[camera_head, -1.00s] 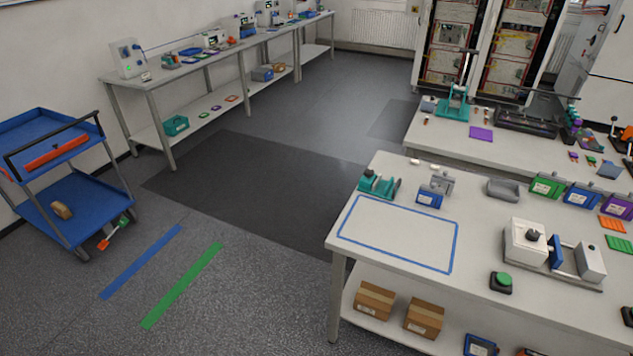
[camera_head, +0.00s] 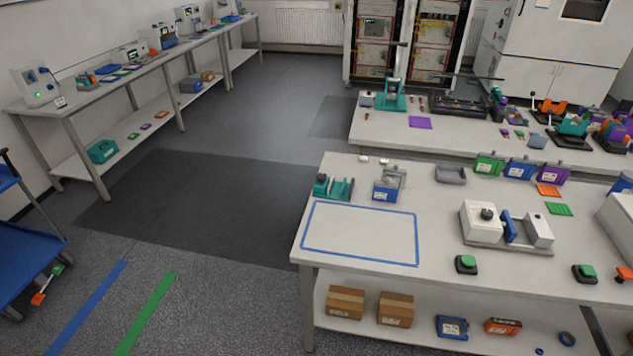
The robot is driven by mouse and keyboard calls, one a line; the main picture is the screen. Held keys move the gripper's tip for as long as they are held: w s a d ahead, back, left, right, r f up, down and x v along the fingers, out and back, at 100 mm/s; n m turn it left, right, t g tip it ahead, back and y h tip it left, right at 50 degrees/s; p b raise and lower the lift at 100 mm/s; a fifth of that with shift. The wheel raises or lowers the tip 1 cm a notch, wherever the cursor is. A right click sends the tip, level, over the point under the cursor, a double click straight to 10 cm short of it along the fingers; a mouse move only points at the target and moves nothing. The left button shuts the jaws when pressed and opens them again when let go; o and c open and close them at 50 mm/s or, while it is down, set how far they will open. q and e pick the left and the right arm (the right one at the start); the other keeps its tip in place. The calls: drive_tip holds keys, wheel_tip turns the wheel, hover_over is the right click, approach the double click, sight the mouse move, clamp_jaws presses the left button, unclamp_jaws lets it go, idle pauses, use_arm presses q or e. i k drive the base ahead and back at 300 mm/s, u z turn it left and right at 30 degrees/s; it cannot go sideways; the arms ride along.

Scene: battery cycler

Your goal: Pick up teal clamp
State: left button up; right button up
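A teal clamp (camera_head: 333,188) sits on the near white table (camera_head: 440,220), at its back left corner behind the blue taped rectangle (camera_head: 360,232). A second teal device, a tall press-like one (camera_head: 391,98), stands on the table behind; I cannot tell whether it is also a clamp. Neither of my grippers is in view.
A blue box with a grey part (camera_head: 386,190) stands right of the teal clamp. A white vise-like fixture (camera_head: 505,225) is at the middle right. A blue cart (camera_head: 25,260) stands at the left edge. Dark floor mat (camera_head: 180,205) and open floor lie left of the table.

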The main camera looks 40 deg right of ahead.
sight(342, 191)
drive_tip(key=i, duration=2.3)
